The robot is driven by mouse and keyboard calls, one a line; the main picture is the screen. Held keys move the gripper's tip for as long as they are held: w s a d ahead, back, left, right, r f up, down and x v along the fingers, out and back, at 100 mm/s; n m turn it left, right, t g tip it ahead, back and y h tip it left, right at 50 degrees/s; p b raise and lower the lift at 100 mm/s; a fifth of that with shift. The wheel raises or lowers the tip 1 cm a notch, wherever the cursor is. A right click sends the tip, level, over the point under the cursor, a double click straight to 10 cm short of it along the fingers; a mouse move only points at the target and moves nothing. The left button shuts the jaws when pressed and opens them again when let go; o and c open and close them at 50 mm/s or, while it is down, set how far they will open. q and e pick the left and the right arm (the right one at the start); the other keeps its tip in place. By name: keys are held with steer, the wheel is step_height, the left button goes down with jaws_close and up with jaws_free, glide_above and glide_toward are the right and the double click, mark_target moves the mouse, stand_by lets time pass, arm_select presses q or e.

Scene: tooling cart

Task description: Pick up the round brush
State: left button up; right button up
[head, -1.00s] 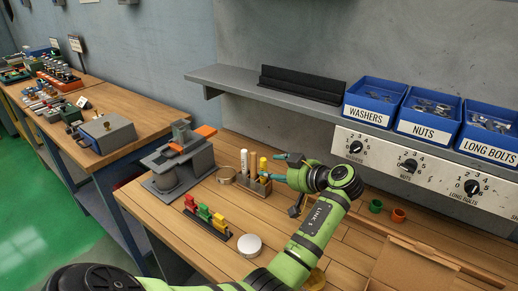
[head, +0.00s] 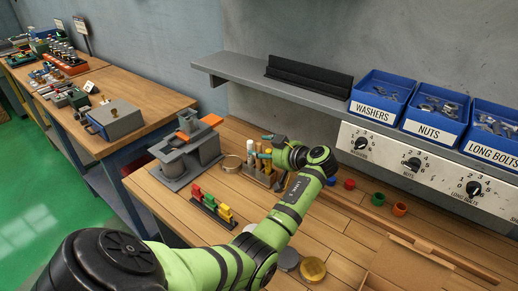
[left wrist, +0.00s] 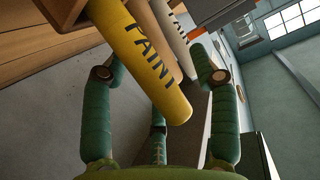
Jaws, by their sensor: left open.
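A wooden holder (head: 259,178) stands on the bench and holds several upright sticks: a white marker (head: 250,148), a plain tan stick (head: 258,160) and a yellow paint marker. In the left wrist view the yellow marker lettered PAINT (left wrist: 153,62) is nearest, with a tan stick (left wrist: 152,35) and a white marker (left wrist: 170,28) behind it. I cannot tell for certain which is the round brush; no bristles show. My left gripper (head: 266,146) is open at the tops of the sticks. In the wrist view its green fingers (left wrist: 160,75) stand either side of the yellow marker.
A grey fixture (head: 186,158) stands left of the holder. Red, yellow and green pieces (head: 212,205) lie in front. Small red (head: 350,184), green (head: 378,199) and orange (head: 400,209) cups are to the right. A grey shelf (head: 290,93) with blue bins (head: 383,98) overhangs behind.

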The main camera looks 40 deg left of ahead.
arm_select(q)
steer(key=c, duration=1.2)
steer(key=shift+r, duration=0.1)
jaws_close()
arm_select(e)
steer(key=shift+s+d+f, duration=0.1)
steer(key=shift+s+d, duration=0.2)
steer(key=shift+s, duration=0.2)
arm_select(q)
step_height(320, 180, up, 28)
steer(key=b, duration=0.6)
arm_select(e)
steer(key=shift+w+a+f, duration=0.1)
steer(key=shift+f, duration=2.8)
